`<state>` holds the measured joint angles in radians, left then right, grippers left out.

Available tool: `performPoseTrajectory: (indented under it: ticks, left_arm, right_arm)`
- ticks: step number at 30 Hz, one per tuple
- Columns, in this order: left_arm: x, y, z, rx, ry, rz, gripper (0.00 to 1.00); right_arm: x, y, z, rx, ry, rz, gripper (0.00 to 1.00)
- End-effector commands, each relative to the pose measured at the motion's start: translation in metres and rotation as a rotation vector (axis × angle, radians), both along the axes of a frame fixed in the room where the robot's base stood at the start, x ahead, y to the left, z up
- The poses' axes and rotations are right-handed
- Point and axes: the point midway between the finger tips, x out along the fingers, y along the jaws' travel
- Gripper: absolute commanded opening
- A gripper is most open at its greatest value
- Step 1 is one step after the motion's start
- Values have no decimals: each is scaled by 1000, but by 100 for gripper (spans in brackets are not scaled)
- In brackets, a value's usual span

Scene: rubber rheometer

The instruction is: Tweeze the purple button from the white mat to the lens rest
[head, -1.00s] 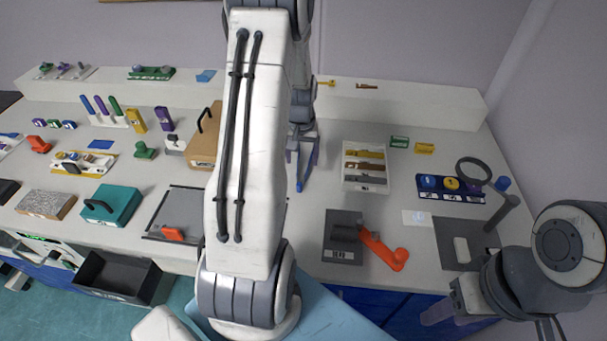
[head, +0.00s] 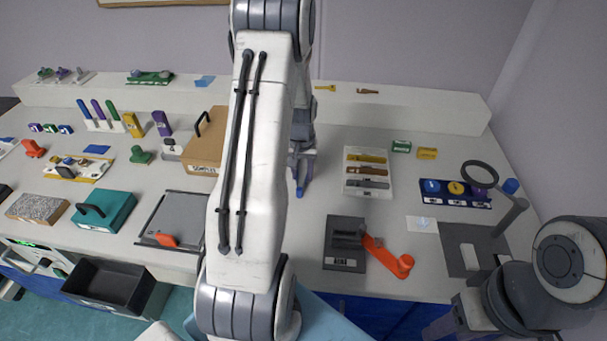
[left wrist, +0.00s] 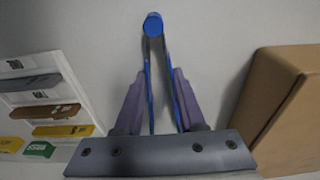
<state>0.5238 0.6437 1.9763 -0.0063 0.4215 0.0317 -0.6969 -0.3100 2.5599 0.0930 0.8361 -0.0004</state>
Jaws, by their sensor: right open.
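My left gripper (head: 300,165) hangs over the middle of the bench. In the left wrist view its purple fingers (left wrist: 154,95) are closed on blue tweezers (left wrist: 152,26), two thin arms meeting at a round blue end. The white mat (head: 413,228) lies at the right with a small pale, bluish thing on it. No purple button can be made out there. A purple disc (head: 480,190) shows in a blue rack behind the mat. My right gripper (head: 445,322) is open, low at the right.
A white tray (head: 368,149) with several clips lies right of my left gripper. A brown box (head: 203,160) is on its left; it also shows in the left wrist view (left wrist: 290,105). A dark block with an orange handle (head: 395,262) stands near the front edge.

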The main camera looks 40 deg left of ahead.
Motion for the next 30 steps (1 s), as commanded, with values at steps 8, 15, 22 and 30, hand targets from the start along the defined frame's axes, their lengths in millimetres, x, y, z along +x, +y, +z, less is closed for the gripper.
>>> performPoseTrajectory:
  ticks: [8, 15, 22, 30]
  left_arm:
    - [0, 0, 14, 1, -1, 0, 34]
    - [0, 0, 51, 1, -2, 0, 34]
    - [0, 0, 86, 1, -1, 0, 34]
    - [0, 0, 121, 1, -1, 0, 34]
  right_arm:
    - [0, 0, 12, 0, 0, 0, 50]
    - [0, 0, 43, 0, 0, 0, 50]
    - [0, 0, 72, 0, 0, 0, 50]
    - [0, 0, 101, 0, 0, -1, 50]
